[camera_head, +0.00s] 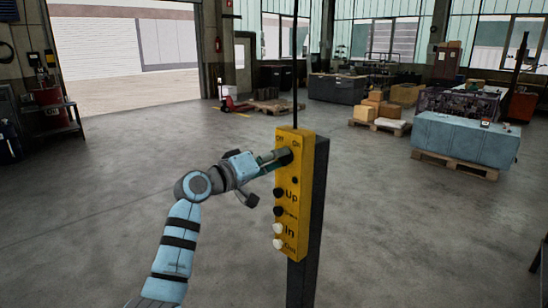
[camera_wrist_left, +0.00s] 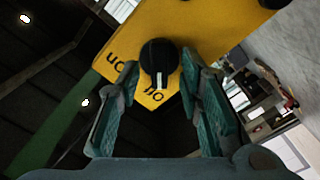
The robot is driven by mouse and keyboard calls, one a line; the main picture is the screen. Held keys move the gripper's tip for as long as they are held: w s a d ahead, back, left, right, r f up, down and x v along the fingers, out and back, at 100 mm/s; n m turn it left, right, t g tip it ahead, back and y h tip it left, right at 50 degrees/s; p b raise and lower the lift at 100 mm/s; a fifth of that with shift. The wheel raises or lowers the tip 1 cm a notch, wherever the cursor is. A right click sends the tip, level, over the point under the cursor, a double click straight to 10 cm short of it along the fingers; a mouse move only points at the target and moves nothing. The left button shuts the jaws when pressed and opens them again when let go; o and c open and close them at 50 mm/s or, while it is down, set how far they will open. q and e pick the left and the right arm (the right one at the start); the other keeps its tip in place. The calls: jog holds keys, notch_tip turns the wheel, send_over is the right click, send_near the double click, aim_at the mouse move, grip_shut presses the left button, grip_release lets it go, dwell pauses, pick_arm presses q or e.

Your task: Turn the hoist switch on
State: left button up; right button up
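The hoist switch is a round black knob (camera_wrist_left: 159,60) with a white mark, on the yellow control box (camera_head: 312,160). In the left wrist view the "Off" and "On" labels are beside it, and the white mark points roughly toward "Off". My left gripper (camera_head: 279,158) is at the top of the box, in front of the knob. In the left wrist view its two green fingers (camera_wrist_left: 160,72) are apart, one on each side of the knob, with small gaps showing. The head view hides most of the knob behind the fingers. My right gripper is not in view.
Below the switch are black "Up" (camera_head: 279,194) and other buttons, with white "In" (camera_head: 278,229) and "Out" buttons lower down. The box sits on a dark post (camera_head: 304,270). Open grey floor surrounds it. A blue covered block (camera_head: 465,140) on a pallet stands at the back right.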

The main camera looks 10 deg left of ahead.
pick_arm(q)
jog(key=shift+d, duration=0.1)
grip_shut()
jog(key=shift+f, duration=0.1)
jog(key=m+b, duration=0.2)
jog(key=m, duration=0.4)
jog(key=m+b, duration=0.3)
jog(key=m, duration=0.2)
jog(key=m+b, duration=0.3)
jog(key=m, duration=0.3)
jog(key=shift+s+d+m, duration=0.2)
jog(key=shift+d+m, duration=0.1)
dwell(0.5)
grip_release()
